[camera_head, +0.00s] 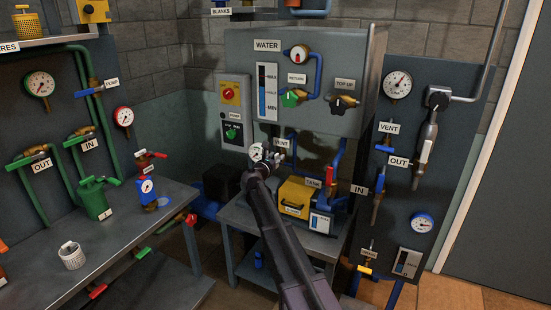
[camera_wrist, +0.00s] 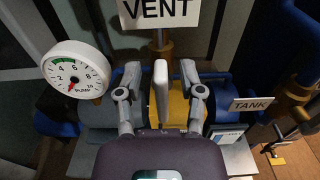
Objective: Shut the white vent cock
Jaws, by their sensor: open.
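The white vent cock (camera_wrist: 161,92) shows in the wrist view as a white lever below a brass fitting (camera_wrist: 160,48) and the VENT label (camera_wrist: 158,12). Its lever runs down the picture, towards my wrist. My gripper (camera_wrist: 159,70) is open, with one finger on each side of the lever; I see narrow gaps and cannot tell whether either finger touches it. In the head view my gripper (camera_head: 268,158) is below the water panel, by its VENT label (camera_head: 281,143), and the lever is too small and covered to make out.
A pump gauge (camera_wrist: 76,77) is close left of my gripper. A yellow unit (camera_head: 295,196) and the TANK label (camera_head: 313,182) are on the low table below. A blue pipe (camera_head: 336,155) runs at right. Another VENT label (camera_head: 388,127) is on the right panel.

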